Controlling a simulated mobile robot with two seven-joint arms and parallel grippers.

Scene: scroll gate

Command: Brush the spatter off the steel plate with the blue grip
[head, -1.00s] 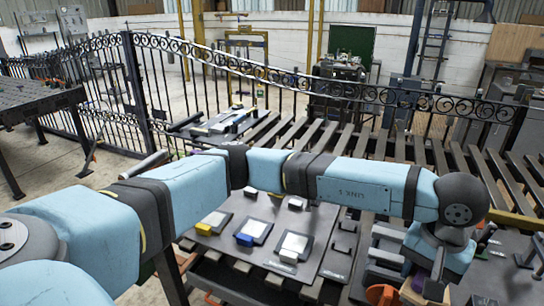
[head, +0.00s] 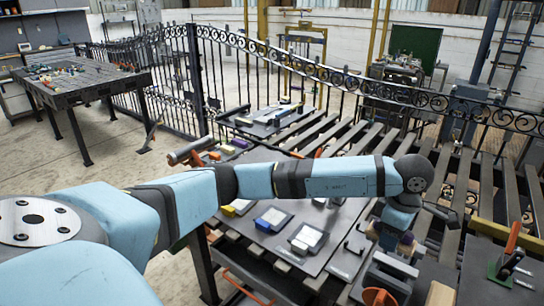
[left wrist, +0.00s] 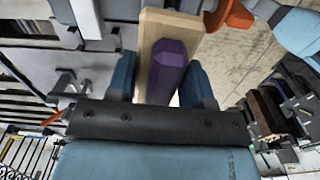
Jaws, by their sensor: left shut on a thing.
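The steel plate with the blue grip (head: 278,215) lies flat on the grey table in the head view, its blue grip (head: 264,224) at the near left edge. Any spatter on it is too small to make out. My left gripper (head: 398,236) points down at the right of the plates, apart from them. In the left wrist view its two blue fingers (left wrist: 160,80) are shut on the purple handle of a wooden brush (left wrist: 150,28). The handle also shows in the head view (head: 407,240). The bristles are hidden. My right gripper is not in view.
A plate with a yellow grip (head: 236,208) lies left of the blue-grip one, another plate (head: 309,236) right of it. A grey rack (head: 385,270) and an orange ring (head: 378,297) stand below my left gripper. An iron gate (head: 300,75) stands behind.

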